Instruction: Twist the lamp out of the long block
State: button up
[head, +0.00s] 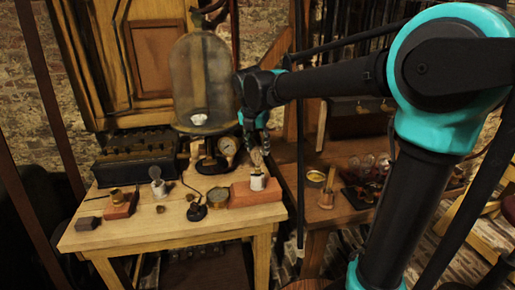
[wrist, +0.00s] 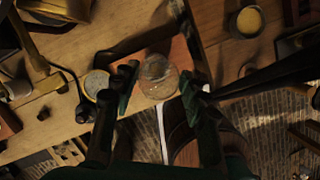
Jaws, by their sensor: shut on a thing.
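The long block (head: 240,196) is a reddish brick-like piece at the right front of the wooden table. A white holder (head: 258,183) stands on its right end. The lamp (head: 257,158) is a clear glass bulb directly above the holder, upright. I cannot tell whether its base is still seated in the holder. My gripper (head: 256,148) points down from above and is shut on the lamp. In the wrist view the bulb (wrist: 158,77) sits between the two dark green fingertips (wrist: 160,88), with part of the block (wrist: 184,52) beyond it. The holder is hidden there.
A gauge (head: 218,197) and a small black stand (head: 197,210) are left of the block. A smaller block (head: 121,206) lies further left. A glass bell jar (head: 203,85) stands behind. A second bench (head: 330,215) with bulbs is to the right.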

jog(key=shift+r, duration=0.1)
jog(key=shift+r, duration=2.45)
